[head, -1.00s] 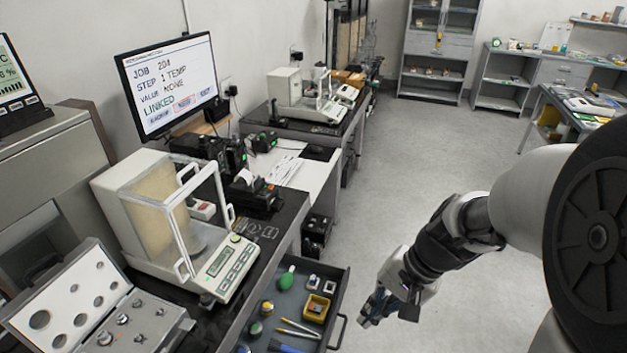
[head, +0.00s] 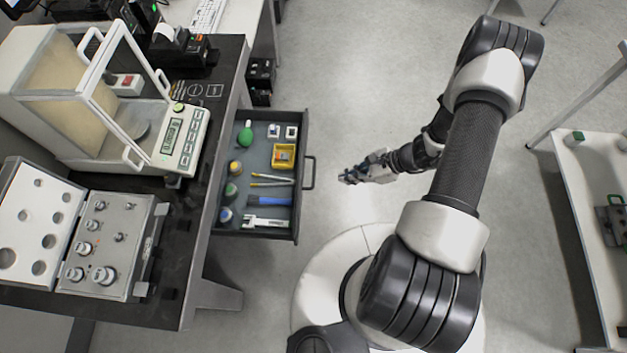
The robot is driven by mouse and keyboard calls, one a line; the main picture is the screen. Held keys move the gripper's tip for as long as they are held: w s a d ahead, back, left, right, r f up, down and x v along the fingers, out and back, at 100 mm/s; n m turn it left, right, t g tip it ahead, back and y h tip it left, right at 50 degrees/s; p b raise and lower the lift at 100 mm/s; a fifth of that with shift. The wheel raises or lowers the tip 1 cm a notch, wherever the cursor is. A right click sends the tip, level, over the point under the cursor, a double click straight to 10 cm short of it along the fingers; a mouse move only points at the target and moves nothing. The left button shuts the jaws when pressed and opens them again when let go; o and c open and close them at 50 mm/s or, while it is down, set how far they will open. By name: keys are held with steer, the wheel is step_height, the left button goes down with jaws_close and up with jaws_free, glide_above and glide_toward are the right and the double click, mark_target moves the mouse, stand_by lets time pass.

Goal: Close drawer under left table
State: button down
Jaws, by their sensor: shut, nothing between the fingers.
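The drawer (head: 300,214) under the left table (head: 185,290) is open in the head view. It sticks out to the right from below the dark tabletop. Its black handle (head: 311,172) is on the right-hand front face. Inside lie a green bulb (head: 246,134), a yellow box (head: 283,155), a blue-handled tool (head: 270,201) and several small items. My gripper (head: 345,179) is shut and empty. It appears just right of the handle, with a small gap in the picture; whether they are at the same height I cannot tell.
A balance with a glass case (head: 95,95) and an open weight box (head: 110,240) stand on the left table. A white table (head: 590,200) is at the right.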

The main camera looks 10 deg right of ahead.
steer(key=b, duration=0.2)
glide_toward(313, 184)
step_height(313, 184, down, 3)
steer(key=s+a, duration=0.1)
steer(key=a, duration=0.3)
steer(key=w+a+b, duration=0.1)
steer(key=shift+a+f, duration=0.2)
steer(key=shift+a, duration=0.2)
steer(key=shift+w+a+r, duration=0.1)
steer(key=shift+w+a, duration=0.1)
steer(key=shift+a, duration=0.3)
steer(key=shift+a, duration=0.1)
